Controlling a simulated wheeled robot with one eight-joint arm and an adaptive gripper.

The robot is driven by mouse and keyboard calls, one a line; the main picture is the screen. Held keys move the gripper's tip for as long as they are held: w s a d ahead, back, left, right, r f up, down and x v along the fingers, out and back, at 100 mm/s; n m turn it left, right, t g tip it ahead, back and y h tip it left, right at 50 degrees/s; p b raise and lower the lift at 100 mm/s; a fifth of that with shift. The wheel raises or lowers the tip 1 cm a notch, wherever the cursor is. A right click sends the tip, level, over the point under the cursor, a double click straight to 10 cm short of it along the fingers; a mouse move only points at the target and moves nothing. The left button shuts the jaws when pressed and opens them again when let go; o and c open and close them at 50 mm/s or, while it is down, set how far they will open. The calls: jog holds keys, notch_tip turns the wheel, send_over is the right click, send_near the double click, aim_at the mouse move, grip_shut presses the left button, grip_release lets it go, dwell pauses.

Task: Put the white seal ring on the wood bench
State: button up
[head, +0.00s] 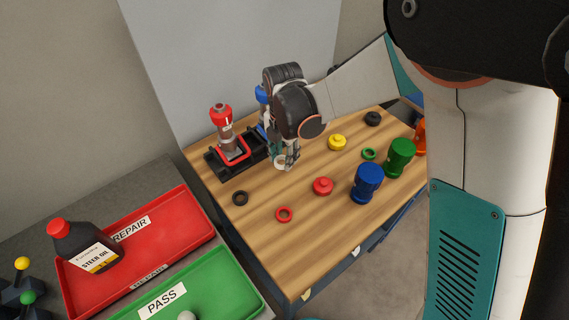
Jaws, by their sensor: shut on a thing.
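The white seal ring (279,163) shows at the fingertips of my gripper (285,160), in the middle of the head view. My gripper points down and is shut on the ring. The fingers hide part of the ring. The ring is at or just above the wood bench (310,240); I cannot tell whether it touches the top.
A black stand (222,170) holding a red-topped pump (227,130) is left of my gripper. A blue-topped part (262,94) is partly hidden behind it. Black ring (240,198), red ring (284,214), red cap (323,186) and blue part (367,183) lie nearby.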

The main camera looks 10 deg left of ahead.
aim_at(284, 172)
jog(key=shift+f+b, duration=0.5)
jog(key=shift+f, duration=1.75)
jog(key=shift+f, duration=0.1)
jog(key=o, duration=0.8)
jog(key=shift+c, duration=0.2)
notch_tip(284, 172, up, 12)
jog(key=p, duration=0.3)
